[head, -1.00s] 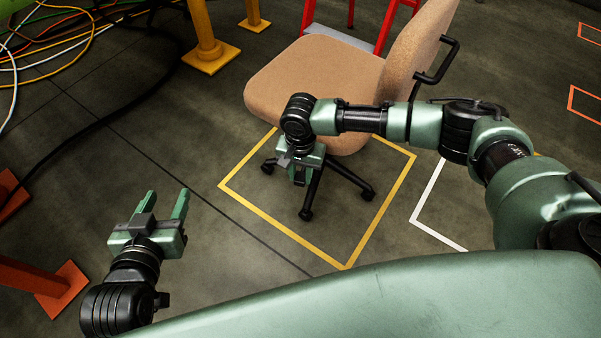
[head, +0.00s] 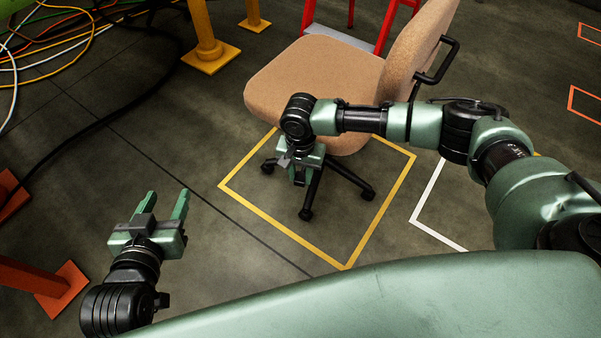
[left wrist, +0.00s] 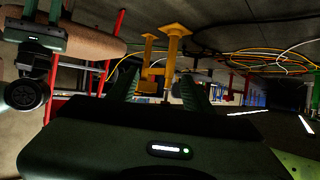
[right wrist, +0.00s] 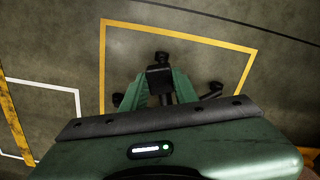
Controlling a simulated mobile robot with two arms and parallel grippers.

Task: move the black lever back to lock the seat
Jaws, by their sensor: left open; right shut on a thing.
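The tan office chair (head: 310,85) stands with its black legs inside a yellow floor square. My right gripper (head: 300,175) is beside and below the near edge of the seat, pointing down. In the right wrist view, a black block, apparently the end of the black lever (right wrist: 160,78), sits between the fingers of my right gripper (right wrist: 159,88), which is shut on it. The rest of the lever is hidden behind the gripper and under the seat. My left gripper (head: 167,194) is open and empty above the floor at the left, well apart from the chair.
The yellow floor square (head: 272,234) surrounds the chair's legs. Yellow posts (head: 207,45) and a red step frame (head: 382,30) stand behind the chair. Cables (head: 70,35) lie at the back left. An orange post foot (head: 62,290) is near my left gripper. The floor between is clear.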

